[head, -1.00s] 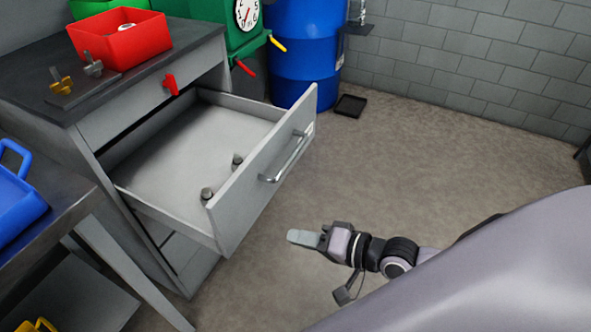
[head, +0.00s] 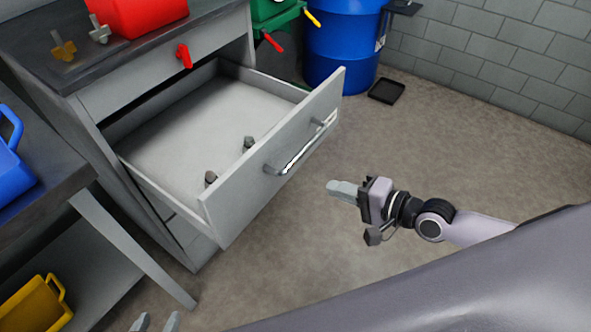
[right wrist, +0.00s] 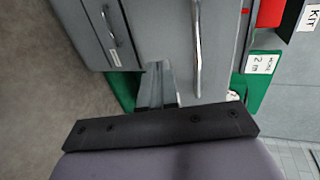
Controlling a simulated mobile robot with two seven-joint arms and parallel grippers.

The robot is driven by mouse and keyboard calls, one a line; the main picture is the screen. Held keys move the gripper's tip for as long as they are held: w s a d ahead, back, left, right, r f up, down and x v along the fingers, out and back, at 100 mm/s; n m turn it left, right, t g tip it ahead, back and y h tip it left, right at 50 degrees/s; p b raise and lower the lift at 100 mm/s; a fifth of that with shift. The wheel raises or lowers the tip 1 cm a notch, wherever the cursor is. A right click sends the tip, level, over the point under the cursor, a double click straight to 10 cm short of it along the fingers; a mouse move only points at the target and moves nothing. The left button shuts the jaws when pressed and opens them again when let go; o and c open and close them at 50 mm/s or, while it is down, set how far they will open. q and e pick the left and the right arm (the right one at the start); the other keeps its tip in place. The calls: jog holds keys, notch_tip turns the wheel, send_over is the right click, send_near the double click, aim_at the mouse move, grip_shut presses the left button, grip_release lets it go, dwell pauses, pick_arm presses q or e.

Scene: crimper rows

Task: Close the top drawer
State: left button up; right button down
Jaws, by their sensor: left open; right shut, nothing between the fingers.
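The open grey drawer (head: 285,150) is pulled far out of the cabinet in the head view, below a panel with a red lever (head: 184,56). Its silver bar handle (head: 300,148) faces right. Two small grey cylindrical items (head: 211,177) lie inside near the front. My right gripper (head: 342,188) is shut and empty, apart from the drawer front, to the right of and below the handle. In the right wrist view its fingers (right wrist: 157,85) point toward the drawer front (right wrist: 222,50) and a handle (right wrist: 197,45). My left gripper (head: 155,322) is open at the bottom edge, mostly cut off.
A workbench (head: 60,190) with a blue bin (head: 12,165) stands at left, with a yellow bin (head: 35,302) below. A red bin (head: 135,15) sits on the cabinet. A blue barrel (head: 342,45) and black tray (head: 386,91) stand behind. The floor right of the drawer is clear.

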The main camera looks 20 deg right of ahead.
jog(key=r+x, duration=0.1)
jog(key=x, duration=1.1)
jog(key=shift+a, duration=0.1)
jog(key=shift+w+b, duration=0.1)
jog(key=shift+b, duration=0.2)
